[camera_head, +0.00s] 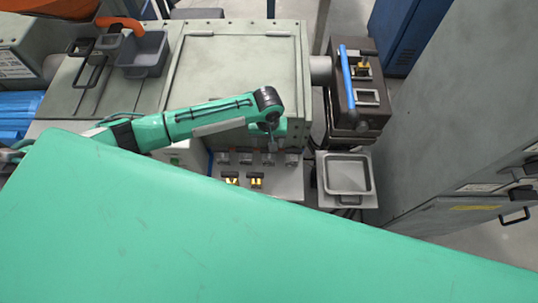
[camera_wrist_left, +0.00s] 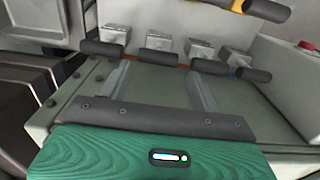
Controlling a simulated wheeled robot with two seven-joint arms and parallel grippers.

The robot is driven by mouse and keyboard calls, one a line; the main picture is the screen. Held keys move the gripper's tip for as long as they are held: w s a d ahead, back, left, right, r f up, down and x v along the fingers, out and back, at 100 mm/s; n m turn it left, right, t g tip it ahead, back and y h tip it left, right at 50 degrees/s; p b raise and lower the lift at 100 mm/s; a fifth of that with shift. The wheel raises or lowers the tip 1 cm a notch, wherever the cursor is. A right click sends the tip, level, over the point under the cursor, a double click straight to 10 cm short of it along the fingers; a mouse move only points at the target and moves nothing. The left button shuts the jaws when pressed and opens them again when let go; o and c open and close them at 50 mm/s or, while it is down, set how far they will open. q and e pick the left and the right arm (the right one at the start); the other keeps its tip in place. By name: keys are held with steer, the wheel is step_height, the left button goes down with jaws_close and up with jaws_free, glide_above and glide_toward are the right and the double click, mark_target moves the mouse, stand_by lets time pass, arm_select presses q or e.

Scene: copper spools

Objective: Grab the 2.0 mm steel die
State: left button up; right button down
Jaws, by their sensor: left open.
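A row of several grey metal dies with dark round handles stands on the bench front, one of them (camera_head: 268,158) just beneath my left gripper (camera_head: 270,147) in the head view. In the left wrist view the dies (camera_wrist_left: 160,46) line up across the top. No size marks are readable, so I cannot tell which is the 2.0 mm steel die. My left gripper (camera_wrist_left: 160,72) is open and empty, its two grey fingers pointing toward the row, apparently short of the handles. My right gripper is not in view.
Two yellow-and-black pieces (camera_head: 256,181) sit in front of the row. A grey tray (camera_head: 347,189) stands to the right, below a dark machine with a blue handle (camera_head: 346,75). A large pale cabinet box (camera_head: 240,60) rises behind the row. My green body covers the foreground.

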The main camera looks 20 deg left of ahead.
mark_target(269, 156)
arm_select(q)
steer(key=shift+f+p, duration=0.35)
steer(key=shift+f, duration=0.45)
step_height(269, 156, down, 3)
steer(key=shift+d+f+p, duration=0.1)
steer(key=shift+p, duration=0.6)
steer(key=shift+f, duration=0.65)
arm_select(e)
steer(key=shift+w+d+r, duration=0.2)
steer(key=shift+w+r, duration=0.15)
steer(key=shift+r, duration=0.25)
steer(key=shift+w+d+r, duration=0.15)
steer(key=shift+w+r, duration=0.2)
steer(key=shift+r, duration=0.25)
arm_select(q)
steer(key=shift+c, duration=0.2)
steer(key=c, duration=0.7)
jaws_close()
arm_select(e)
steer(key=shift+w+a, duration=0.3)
